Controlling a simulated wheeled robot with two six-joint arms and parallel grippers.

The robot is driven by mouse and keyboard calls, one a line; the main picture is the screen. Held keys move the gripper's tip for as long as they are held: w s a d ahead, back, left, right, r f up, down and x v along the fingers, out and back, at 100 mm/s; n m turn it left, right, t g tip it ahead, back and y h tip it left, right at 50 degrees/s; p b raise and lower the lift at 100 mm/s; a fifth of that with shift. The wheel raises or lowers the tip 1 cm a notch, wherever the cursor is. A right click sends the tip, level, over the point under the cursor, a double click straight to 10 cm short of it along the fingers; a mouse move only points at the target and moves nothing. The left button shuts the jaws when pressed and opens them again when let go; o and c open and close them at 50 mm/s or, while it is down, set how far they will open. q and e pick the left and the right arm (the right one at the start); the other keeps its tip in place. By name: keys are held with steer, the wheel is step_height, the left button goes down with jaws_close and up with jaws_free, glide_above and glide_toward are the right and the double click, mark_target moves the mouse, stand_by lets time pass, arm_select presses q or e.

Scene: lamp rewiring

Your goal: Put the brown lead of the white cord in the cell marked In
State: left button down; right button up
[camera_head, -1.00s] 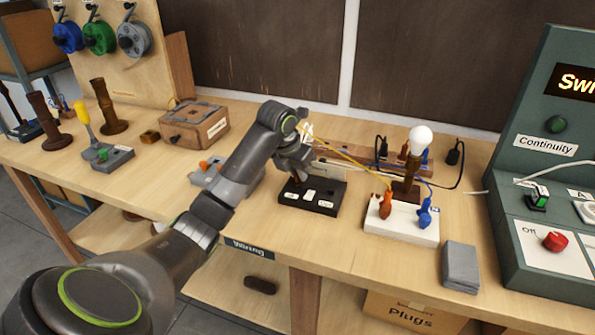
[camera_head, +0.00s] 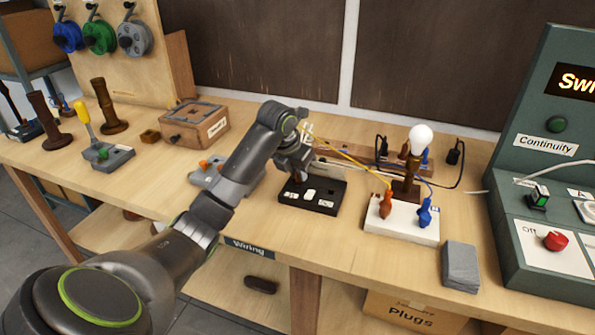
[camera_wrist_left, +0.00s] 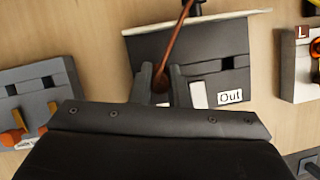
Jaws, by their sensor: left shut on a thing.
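My left gripper (camera_head: 298,177) is over the left part of the black switch block (camera_head: 328,193) on the bench. In the left wrist view the gripper (camera_wrist_left: 160,76) is shut on the brown lead (camera_wrist_left: 176,42), which runs up from between the fingertips. A white strip, seemingly the white cord (camera_wrist_left: 222,20), crosses behind it. The Out label (camera_wrist_left: 230,97) and a dark cell above it show to the right of a white rocker (camera_wrist_left: 198,94). The fingers hide the cell on the left, so I cannot tell whether the lead's tip is inside it. My right gripper is out of view.
A white block (camera_head: 402,227) with orange and blue clips and a lamp with a bulb (camera_head: 420,139) stands to the right. A grey block (camera_head: 460,266) is near the front edge. A grey holder (camera_head: 207,172) lies left. The green test panel (camera_head: 556,135) bounds the right.

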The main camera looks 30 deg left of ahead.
arm_select(q)
steer(key=shift+f+b, duration=0.4)
steer(key=shift+f, duration=0.05)
steer(key=c, duration=1.3)
jaws_free()
steer(key=shift+p+v, duration=3.85)
steer(key=shift+v, duration=4.85)
